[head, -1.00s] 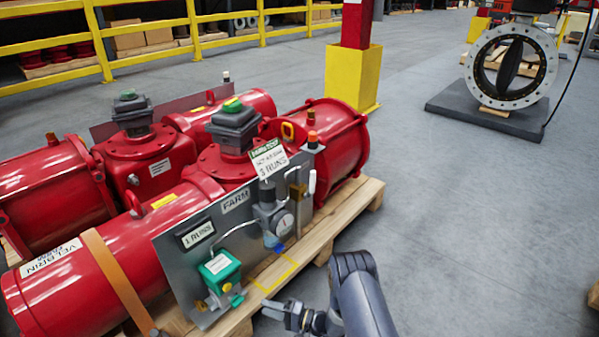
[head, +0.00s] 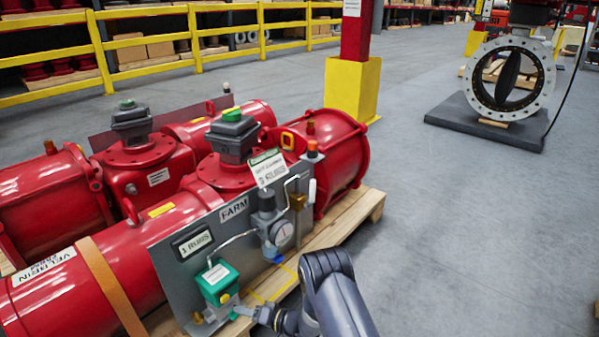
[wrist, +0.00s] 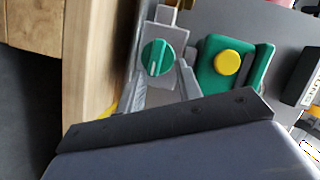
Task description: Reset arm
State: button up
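A red valve actuator (head: 150,224) lies on a wooden pallet with a grey panel on its near side. The panel carries a green box (head: 218,283); in the wrist view this green box (wrist: 213,68) has a round yellow button (wrist: 228,62). Next to it is a round green knob (wrist: 155,57) with a pale pointer, on a grey fitting. My gripper (head: 250,312) is low beside the green box in the head view. In the wrist view my gripper (wrist: 162,78) is open and empty, its fingers on either side just below the knob. Contact cannot be told.
A gauge unit (head: 276,228) and a small tag (head: 268,167) are on the panel to the right. The pallet edge (head: 345,225) runs along the near side. A yellow-based column (head: 352,90) and a large valve ring (head: 511,78) stand behind. The floor at right is clear.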

jog(key=shift+s+d+r+n+t+h+p, duration=0.1)
jog(key=shift+s+r+n+t+h+p, duration=0.45)
jog(key=shift+n+p, duration=0.85)
jog(key=shift+s+d+r+n+t+h+p, duration=0.15)
jog(key=shift+s+n+t+h+p, duration=0.35)
jog(key=shift+n+h+p, duration=0.6)
jog(key=shift+s+d+r+n+t+h+p, duration=0.1)
jog(key=shift+s+r+n+t+h+p, duration=0.45)
jog(key=shift+n+p, duration=1.1)
jog(key=shift+f, duration=0.1)
